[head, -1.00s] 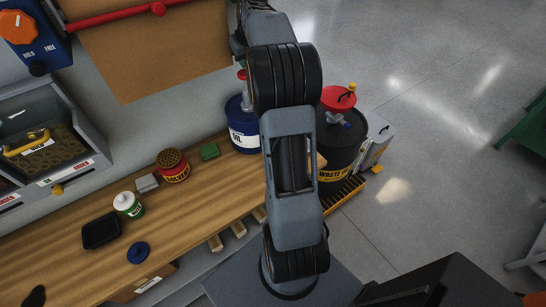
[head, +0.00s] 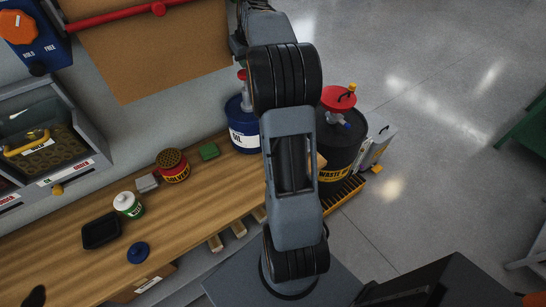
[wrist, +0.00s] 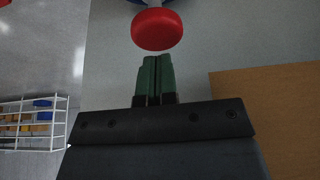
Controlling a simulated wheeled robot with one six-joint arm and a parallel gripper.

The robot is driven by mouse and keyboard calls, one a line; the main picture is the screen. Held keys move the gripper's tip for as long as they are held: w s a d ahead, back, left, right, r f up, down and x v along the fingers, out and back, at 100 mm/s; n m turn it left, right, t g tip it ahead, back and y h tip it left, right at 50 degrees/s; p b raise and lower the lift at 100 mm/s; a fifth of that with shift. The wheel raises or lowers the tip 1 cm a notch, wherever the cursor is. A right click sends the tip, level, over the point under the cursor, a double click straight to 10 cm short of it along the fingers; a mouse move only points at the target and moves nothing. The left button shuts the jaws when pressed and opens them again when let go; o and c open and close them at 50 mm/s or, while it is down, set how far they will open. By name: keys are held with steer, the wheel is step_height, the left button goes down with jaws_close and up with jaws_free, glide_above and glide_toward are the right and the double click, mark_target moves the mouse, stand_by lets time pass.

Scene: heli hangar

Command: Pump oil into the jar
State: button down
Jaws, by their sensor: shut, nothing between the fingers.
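The blue oil drum (head: 243,137) stands at the back end of the wooden bench, with a red pump head (head: 242,74) on top, partly covered by my arm. In the wrist view the red pump head (wrist: 158,29) sits just beyond my fingertips, and a sliver of blue shows above it. My gripper (wrist: 155,60) has its green fingers together and empty; I cannot tell whether they touch the pump head.
A red solvent can (head: 173,167), a green block (head: 209,151), a grey block (head: 147,183) and a black tray (head: 101,231) are on the bench (head: 195,217). A black waste drum (head: 342,145) with a red funnel stands right of my arm. A brown board (head: 150,50) hangs behind.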

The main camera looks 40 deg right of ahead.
mark_target(246, 75)
steer(key=shift+f, duration=0.3)
stand_by(0.4)
steer(key=shift+f+b, duration=2.2)
steer(key=shift+f, duration=0.5)
steer(key=shift+r, duration=0.2)
steer(key=shift+r+p, duration=2.4)
steer(key=shift+r, duration=0.4)
steer(key=shift+f, duration=0.2)
steer(key=shift+f+b, duration=2.15)
steer(key=shift+f, duration=0.55)
steer(key=shift+r, duration=0.15)
steer(key=shift+r+p, duration=2.3)
steer(key=shift+r, duration=0.45)
